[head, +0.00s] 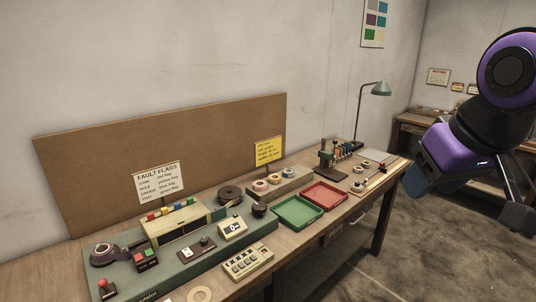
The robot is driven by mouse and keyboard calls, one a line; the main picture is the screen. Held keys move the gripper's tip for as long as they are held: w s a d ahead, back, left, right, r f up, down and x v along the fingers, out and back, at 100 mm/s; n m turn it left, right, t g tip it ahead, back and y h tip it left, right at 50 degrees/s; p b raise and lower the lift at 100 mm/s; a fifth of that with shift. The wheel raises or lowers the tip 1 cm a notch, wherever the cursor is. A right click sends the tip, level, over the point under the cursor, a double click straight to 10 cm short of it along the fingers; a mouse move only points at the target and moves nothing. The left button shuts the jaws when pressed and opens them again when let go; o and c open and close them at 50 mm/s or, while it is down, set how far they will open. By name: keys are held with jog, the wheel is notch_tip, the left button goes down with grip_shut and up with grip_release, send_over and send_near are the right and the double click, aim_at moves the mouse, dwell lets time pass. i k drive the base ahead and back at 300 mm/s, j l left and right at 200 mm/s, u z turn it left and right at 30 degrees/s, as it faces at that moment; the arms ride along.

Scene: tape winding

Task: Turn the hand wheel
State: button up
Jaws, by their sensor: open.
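The green tape winding machine (205,247) lies along the bench. A small dark reddish-brown round part (259,210) at its right end looks like the hand wheel, but it is too small to be sure. A flat dark reel (230,194) sits just behind and left of it, and another dark reel (103,254) is at the machine's left end. My gripper (508,190), black below my purple arm, is at the right edge, over the floor and well apart from the machine. It is open and seems empty; part of it is cut off by the frame.
A green tray (298,223) and a red tray (345,203) stand right of the machine. A cream keypad box (246,262) sits in front. A desk lamp (376,90) rises at the back right. A brown board (220,133) backs the bench. The floor at right is clear.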

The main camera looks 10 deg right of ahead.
aim_at(259, 208)
jog(key=i+l+u, duration=0.1)
jog(key=i+u, duration=0.15)
jog(key=i, duration=0.7)
